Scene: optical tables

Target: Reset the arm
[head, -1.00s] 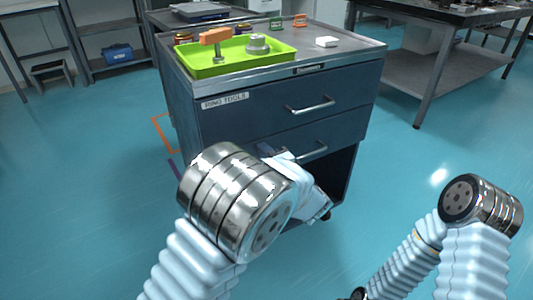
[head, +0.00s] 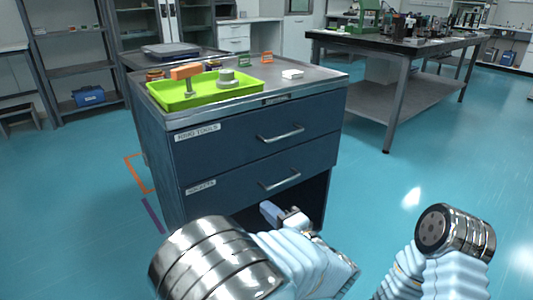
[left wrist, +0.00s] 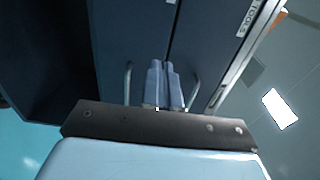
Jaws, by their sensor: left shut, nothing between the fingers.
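My left arm comes in at the bottom of the head view. Its gripper (head: 270,208) is in front of the open lower bay of the blue drawer cabinet (head: 240,150). In the left wrist view the two pale fingers (left wrist: 165,75) lie side by side, shut with nothing between them, pointing at the cabinet front. Whether they touch it I cannot tell. My right arm is bent at the lower right of the head view, and its gripper is out of sight.
On the cabinet top are a green tray (head: 159,98) holding an orange-handled tool (head: 186,73) and a grey part (head: 227,79), and a white block (head: 292,74). Drawer handles (head: 281,134) stick out. A dark workbench (head: 388,45) stands behind right. The floor right of the cabinet is clear.

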